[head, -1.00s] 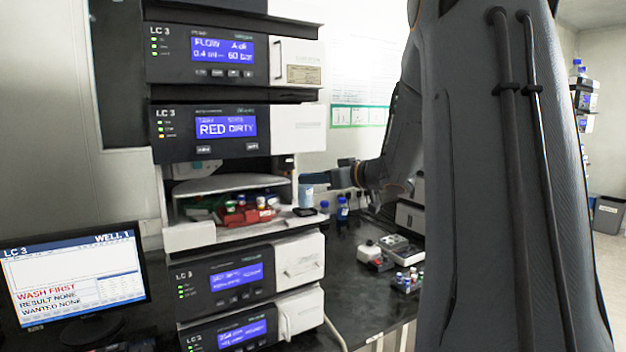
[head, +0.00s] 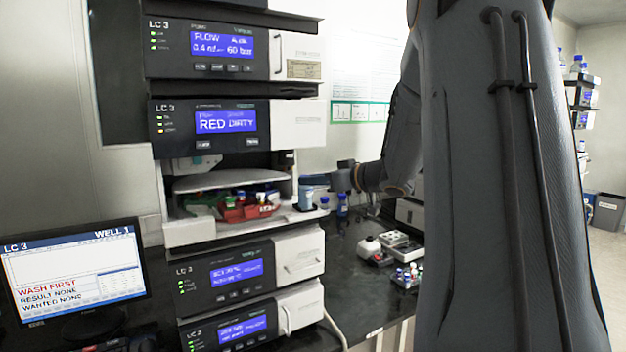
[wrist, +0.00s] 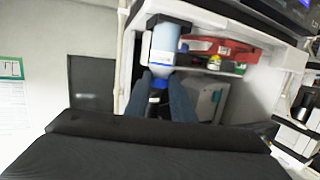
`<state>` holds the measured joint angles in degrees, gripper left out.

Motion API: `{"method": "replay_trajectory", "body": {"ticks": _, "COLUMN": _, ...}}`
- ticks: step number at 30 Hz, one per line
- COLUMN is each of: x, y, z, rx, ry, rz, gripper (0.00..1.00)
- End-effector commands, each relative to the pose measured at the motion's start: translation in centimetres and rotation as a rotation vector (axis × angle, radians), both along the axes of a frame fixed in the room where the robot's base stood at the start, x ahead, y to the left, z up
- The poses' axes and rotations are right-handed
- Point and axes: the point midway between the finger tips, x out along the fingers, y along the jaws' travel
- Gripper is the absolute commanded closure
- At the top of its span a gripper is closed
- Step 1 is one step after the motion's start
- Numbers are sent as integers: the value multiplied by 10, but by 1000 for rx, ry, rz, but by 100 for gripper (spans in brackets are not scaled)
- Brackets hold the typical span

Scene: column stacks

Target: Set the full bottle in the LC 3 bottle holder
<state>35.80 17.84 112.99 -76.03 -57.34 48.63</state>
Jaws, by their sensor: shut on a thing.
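A pale-blue bottle (head: 306,195) is at the right end of the open tray bay in the LC 3 stack. It also shows in the wrist view (wrist: 165,42). My gripper (head: 318,181) comes in from the right and is shut on the bottle's top; its two blue fingers (wrist: 168,92) flank the neck and blue cap in the wrist view. The dark bottle holder (head: 304,208) is at the bottle's base, on the bay's front right edge. The bottle looks upright in the head view. I cannot tell whether its base touches the holder's floor.
A red tray (head: 245,212) with several small bottles sits left of the holder. Two blue-capped bottles (head: 342,205) stand on the bench just right of the stack. The monitor (head: 75,275) reads WASH FIRST; an LC 3 display (head: 226,122) reads RED DIRTY.

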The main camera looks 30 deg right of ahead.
Motion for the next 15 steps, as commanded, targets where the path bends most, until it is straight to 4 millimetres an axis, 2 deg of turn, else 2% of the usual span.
{"method": "replay_trajectory", "body": {"ticks": 14, "x": 0, "y": 0, "z": 0, "rx": 0, "ry": -1, "rz": 0, "gripper": 91}}
{"method": "replay_trajectory", "body": {"ticks": 15, "x": 0, "y": 0, "z": 0, "rx": 0, "ry": -1, "rz": 0, "gripper": 71}}
